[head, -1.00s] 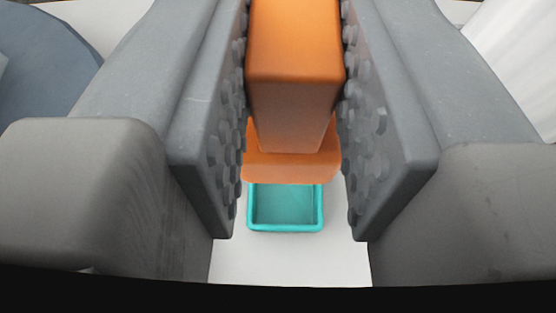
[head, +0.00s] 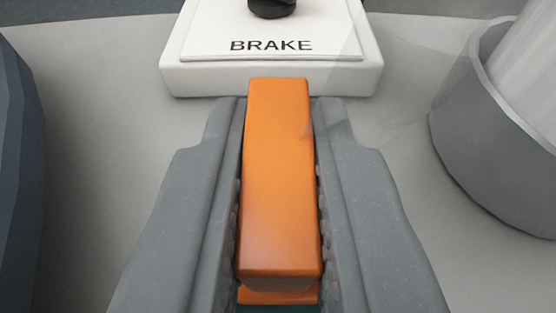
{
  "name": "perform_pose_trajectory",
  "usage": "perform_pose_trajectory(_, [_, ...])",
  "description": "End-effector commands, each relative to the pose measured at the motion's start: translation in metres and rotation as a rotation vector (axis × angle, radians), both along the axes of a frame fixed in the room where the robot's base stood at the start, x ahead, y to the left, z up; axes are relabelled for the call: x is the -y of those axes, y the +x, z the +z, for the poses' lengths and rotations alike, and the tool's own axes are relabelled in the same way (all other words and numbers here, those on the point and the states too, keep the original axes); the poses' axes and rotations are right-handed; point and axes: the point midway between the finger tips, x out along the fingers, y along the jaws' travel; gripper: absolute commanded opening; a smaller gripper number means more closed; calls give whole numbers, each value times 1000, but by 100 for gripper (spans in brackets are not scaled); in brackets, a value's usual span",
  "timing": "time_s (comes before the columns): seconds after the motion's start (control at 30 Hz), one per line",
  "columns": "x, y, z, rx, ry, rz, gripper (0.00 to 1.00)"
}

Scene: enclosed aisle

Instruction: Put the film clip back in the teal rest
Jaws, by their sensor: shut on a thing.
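The orange film clip (head: 280,180) is a long block held between the two grey jaws of my gripper (head: 279,195). The jaws are shut on its sides, with their studded inner faces against it. Only a dark teal strip of the teal rest (head: 278,309) shows below that, right at the picture's edge. The rest is mostly hidden, so I cannot tell whether the clip touches it.
A white block marked BRAKE (head: 270,75) with a black knob (head: 271,8) stands beyond the gripper. A grey cylindrical holder (head: 490,140) with a pale cylinder is at the right. A dark blue-grey rounded thing (head: 18,180) is at the left. Bare grey surface lies between them.

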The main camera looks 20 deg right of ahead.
Motion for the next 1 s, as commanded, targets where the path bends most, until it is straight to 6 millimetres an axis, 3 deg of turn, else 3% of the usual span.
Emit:
perform_pose_trajectory(0.5, [0,0,-12,-1,0,0,0])
perform_pose_trajectory(0.53, [0,0,-12,-1,0,0,20])
perform_pose_trajectory(0.6, [0,0,-12,-1,0,0,36])
perform_pose_trajectory(1.0, [0,0,-7,-2,1,0,36])
